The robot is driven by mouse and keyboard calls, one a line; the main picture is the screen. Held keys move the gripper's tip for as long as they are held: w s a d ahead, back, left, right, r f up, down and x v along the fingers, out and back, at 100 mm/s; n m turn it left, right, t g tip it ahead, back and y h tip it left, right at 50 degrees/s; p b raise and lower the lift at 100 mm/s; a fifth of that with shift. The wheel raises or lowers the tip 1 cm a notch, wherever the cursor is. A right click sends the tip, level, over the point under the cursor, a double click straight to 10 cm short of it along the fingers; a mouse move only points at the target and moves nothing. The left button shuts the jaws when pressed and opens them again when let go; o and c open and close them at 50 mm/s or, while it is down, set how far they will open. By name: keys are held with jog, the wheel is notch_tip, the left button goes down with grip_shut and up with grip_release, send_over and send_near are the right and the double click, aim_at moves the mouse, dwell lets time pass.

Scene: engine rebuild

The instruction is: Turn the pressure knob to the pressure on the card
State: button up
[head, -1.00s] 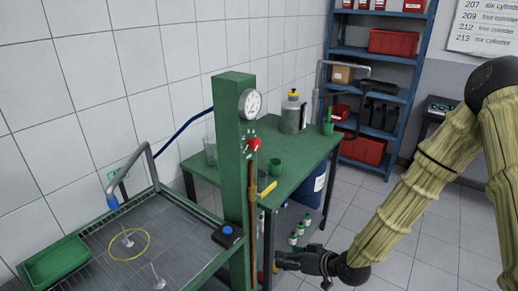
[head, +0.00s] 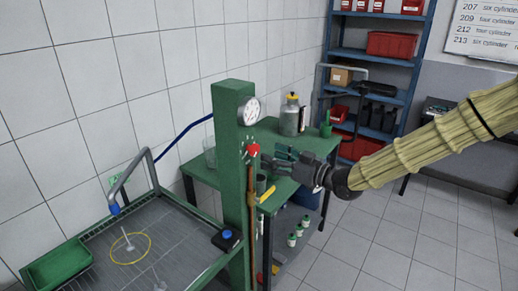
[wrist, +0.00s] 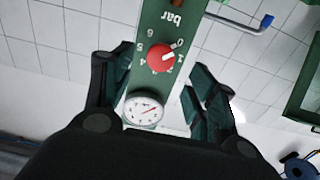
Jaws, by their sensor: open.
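The red pressure knob (head: 253,149) sits on the front of the green post (head: 234,180), below the round white gauge (head: 248,110). In the wrist view the red knob (wrist: 161,57) has a pale pointer mark and white numbers around it, with "bar" printed beyond. The gauge (wrist: 144,108) shows nearer my palm, its needle too small to read. My gripper (head: 272,158) is open and empty, just right of the knob in the head view. In the wrist view its fingers (wrist: 164,85) spread on either side of the post, apart from the knob. I see no pressure card clearly.
A green bench (head: 285,139) behind my gripper carries a grey canister (head: 291,118) and a green cup. A yellow-handled lever (head: 267,193) sticks out below the knob. A wash tray (head: 180,245) stands at the left. Floor at the right is clear.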

aim_at(257, 151)
jog(key=shift+p+x, duration=1)
jog(key=shift+x, duration=2.05)
jog(key=c, duration=1)
jog(key=shift+c, duration=0.2)
